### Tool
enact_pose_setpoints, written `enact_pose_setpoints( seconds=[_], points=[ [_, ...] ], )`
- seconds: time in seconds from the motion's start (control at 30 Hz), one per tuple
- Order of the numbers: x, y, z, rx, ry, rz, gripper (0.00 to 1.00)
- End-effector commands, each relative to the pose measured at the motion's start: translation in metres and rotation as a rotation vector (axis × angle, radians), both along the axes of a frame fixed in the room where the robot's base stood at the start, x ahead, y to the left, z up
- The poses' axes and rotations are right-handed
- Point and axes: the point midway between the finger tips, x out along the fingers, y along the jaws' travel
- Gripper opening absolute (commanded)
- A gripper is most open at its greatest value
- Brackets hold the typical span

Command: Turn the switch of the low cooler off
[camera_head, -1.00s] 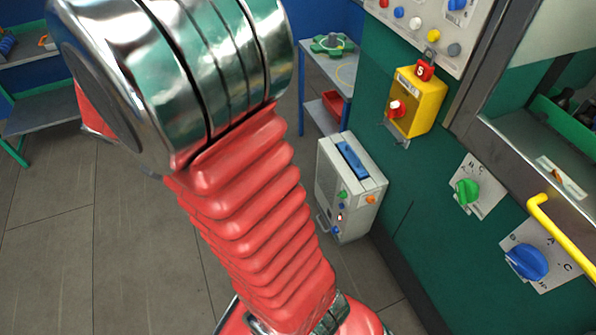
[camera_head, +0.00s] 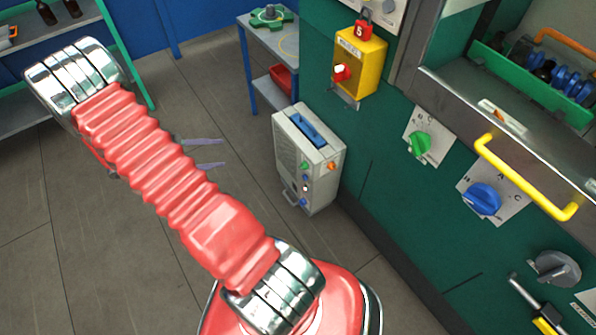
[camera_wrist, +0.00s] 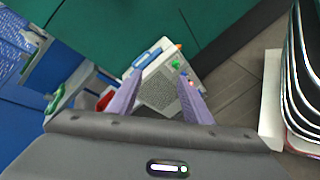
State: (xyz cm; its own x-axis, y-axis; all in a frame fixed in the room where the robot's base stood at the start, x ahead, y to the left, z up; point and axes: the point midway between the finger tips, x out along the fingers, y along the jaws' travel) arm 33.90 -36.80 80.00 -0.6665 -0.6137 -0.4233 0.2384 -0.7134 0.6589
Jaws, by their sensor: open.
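The low cooler looks to be the grey-white box (camera_head: 284,140) with a blue top handle (camera_head: 309,131), standing on the floor against the green cabinet. Its front carries a green knob (camera_head: 304,165), an orange knob (camera_head: 331,166), small blue buttons and a small pale switch (camera_head: 305,188), whose position is too small to tell. My gripper (camera_head: 222,153) is open and empty, left of the box and apart from it. In the wrist view the box (camera_wrist: 158,92) shows beyond and between the open fingers (camera_wrist: 160,78), with its green knob (camera_wrist: 176,64) near the right finger; the pale switch cannot be made out.
A yellow switch box (camera_head: 361,65) with a red padlock, green (camera_head: 420,144) and blue (camera_head: 482,199) rotary knobs and a yellow rail (camera_head: 520,180) are on the cabinet at right. A small table (camera_head: 268,40) stands behind the cooler. The floor left of the cooler is clear.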

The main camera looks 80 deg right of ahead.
Motion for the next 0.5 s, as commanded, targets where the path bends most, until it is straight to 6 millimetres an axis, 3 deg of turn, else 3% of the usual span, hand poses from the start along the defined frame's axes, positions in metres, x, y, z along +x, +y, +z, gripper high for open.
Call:
enact_pose_setpoints(
  seconds=[0.5],
  points=[
    [-0.048,-0.055,-0.116,-0.094,0.253,0.072,0.46]
  ],
)
